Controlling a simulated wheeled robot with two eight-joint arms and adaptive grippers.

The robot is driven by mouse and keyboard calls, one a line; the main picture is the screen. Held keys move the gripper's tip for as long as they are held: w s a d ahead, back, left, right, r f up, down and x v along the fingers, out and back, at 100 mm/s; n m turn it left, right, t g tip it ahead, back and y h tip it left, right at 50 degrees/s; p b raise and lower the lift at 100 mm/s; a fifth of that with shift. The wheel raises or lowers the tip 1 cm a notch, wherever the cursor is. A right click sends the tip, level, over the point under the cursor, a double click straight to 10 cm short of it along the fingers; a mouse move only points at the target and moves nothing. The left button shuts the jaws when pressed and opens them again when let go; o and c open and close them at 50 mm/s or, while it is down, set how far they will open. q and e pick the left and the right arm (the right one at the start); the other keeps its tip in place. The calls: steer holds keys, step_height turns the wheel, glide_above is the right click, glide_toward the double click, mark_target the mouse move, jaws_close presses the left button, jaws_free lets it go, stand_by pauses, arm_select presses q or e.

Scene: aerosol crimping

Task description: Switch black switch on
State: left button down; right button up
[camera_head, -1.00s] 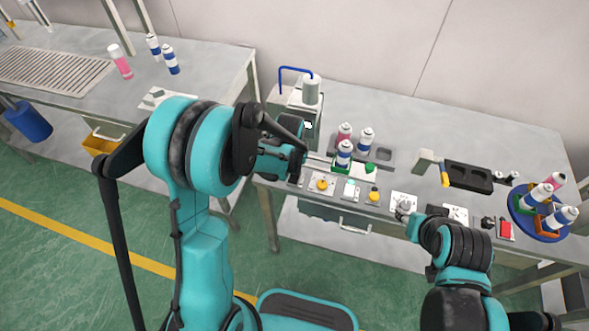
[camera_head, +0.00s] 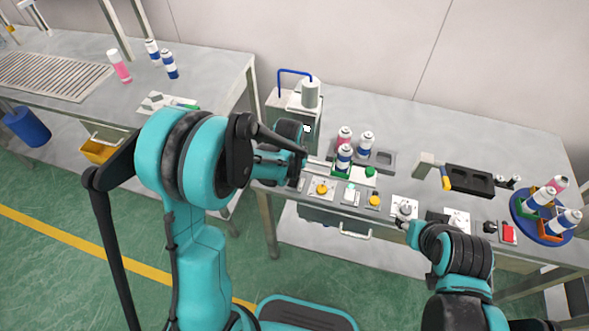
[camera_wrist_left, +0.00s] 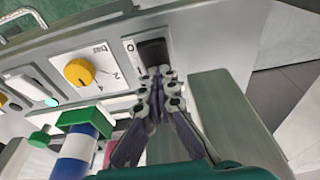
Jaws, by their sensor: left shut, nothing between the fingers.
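The black switch (camera_wrist_left: 153,52) is a dark rocker on the grey control panel, beside a "0" mark, in the left wrist view. My left gripper (camera_wrist_left: 157,73) is shut and empty, its tips right at the switch's near end; whether they touch cannot be told. In the head view my left arm hides the switch, and the left gripper's tips are not clear behind its wrist. My right gripper (camera_head: 401,223) is at the table's front edge, just below a white plate with a grey knob (camera_head: 405,207); its fingers are too small to read.
A yellow dial (camera_wrist_left: 79,72) sits left of the switch. A red button (camera_head: 508,233) and a round blue rack (camera_head: 520,212) with cans stand at the right.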

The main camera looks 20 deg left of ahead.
mark_target(292, 184)
arm_select(q)
steer(key=v, duration=1.2)
steer(key=s+a+r+t, duration=0.1)
steer(key=s+r+t, duration=0.1)
steer(key=s, duration=0.5)
steer(key=s+a+r+t, duration=0.2)
steer(key=s, duration=0.6)
steer(key=shift+s+r+t, duration=0.3)
steer(key=shift+r+t, duration=0.1)
